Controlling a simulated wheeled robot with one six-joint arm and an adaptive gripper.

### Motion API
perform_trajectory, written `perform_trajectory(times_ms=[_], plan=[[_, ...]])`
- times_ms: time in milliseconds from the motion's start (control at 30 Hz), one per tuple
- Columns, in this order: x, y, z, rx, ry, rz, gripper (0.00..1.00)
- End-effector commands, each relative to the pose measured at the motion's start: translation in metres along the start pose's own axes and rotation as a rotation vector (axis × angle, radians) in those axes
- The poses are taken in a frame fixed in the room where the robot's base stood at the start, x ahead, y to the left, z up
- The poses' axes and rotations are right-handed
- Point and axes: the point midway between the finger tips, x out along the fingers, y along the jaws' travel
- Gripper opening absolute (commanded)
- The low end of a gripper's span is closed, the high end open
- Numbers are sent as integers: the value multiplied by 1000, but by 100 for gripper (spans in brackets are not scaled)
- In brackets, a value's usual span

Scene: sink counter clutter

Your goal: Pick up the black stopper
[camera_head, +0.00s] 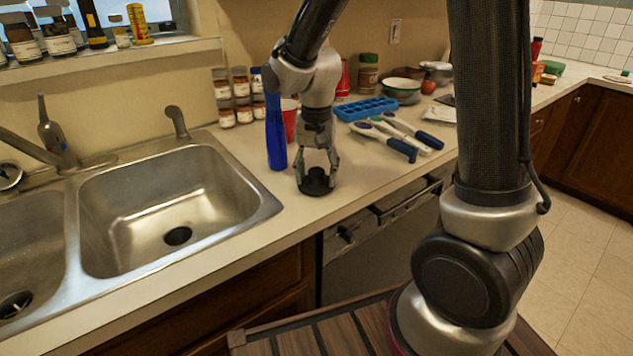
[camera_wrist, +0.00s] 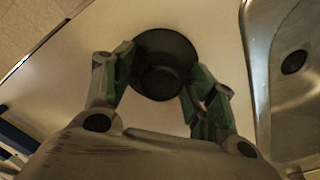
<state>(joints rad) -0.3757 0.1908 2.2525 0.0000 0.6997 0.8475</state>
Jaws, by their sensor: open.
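The black stopper (camera_head: 316,184) is a dark, round, shallow piece lying on the counter to the right of the sink. My gripper (camera_head: 318,168) is right above it, pointing down, with its fingers spread on either side. In the wrist view the stopper (camera_wrist: 165,64) sits between the two green-padded fingertips (camera_wrist: 157,72). The fingertips are close to its rim on both sides; I cannot tell whether they touch it. The near edge of the stopper is partly overlapped by the fingers.
The metal sink (camera_head: 165,205) is to the left. Brushes (camera_head: 395,138) and a blue ice tray (camera_head: 366,108) lie to the right. The counter's front edge is close to the stopper.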

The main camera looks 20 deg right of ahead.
Motion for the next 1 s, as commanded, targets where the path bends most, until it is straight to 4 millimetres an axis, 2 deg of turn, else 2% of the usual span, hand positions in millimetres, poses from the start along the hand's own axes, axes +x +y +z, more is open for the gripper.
perform_trajectory(times_ms=[167, 433, 767, 867, 1000], plan=[[0, 0, 0, 0, 1, -1, 57], [0, 0, 0, -1, 1, -1, 8], [-6, -1, -1, -1, 3, -3, 7], [-20, -1, -1, -1, 5, -5, 7], [-51, -1, -1, -1, 5, -6, 7]])
